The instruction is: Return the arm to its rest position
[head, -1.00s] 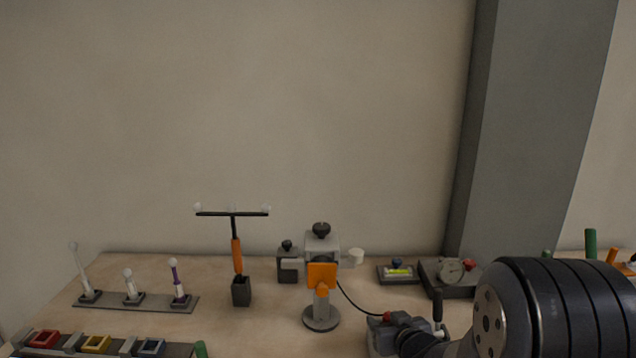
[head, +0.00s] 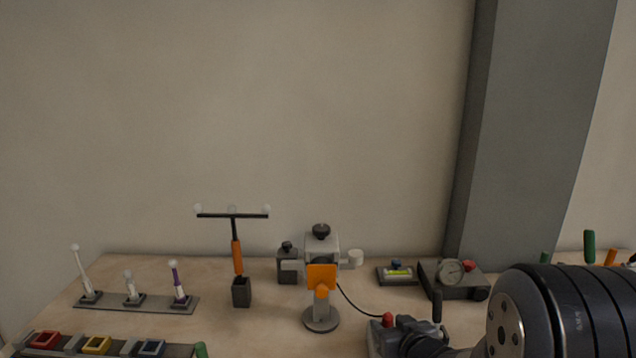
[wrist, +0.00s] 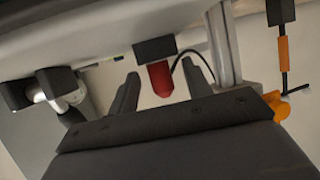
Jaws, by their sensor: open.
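My arm shows as a large dark ribbed joint (head: 575,312) at the lower right of the head view. In the wrist view my gripper (wrist: 163,82) is open, its two dark fingers standing apart. A red knob (wrist: 160,78) on a black block shows between and beyond the fingers; I cannot tell that anything is touched. Nothing is held. In the head view my fingers cannot be made out.
An orange-handled T-shaped tool (head: 237,255) stands in a dark holder. A grey stand with an orange part (head: 321,277) is right of it. A red-knobbed device (head: 388,320) lies close to my arm. A dial gauge (head: 451,271) sits behind.

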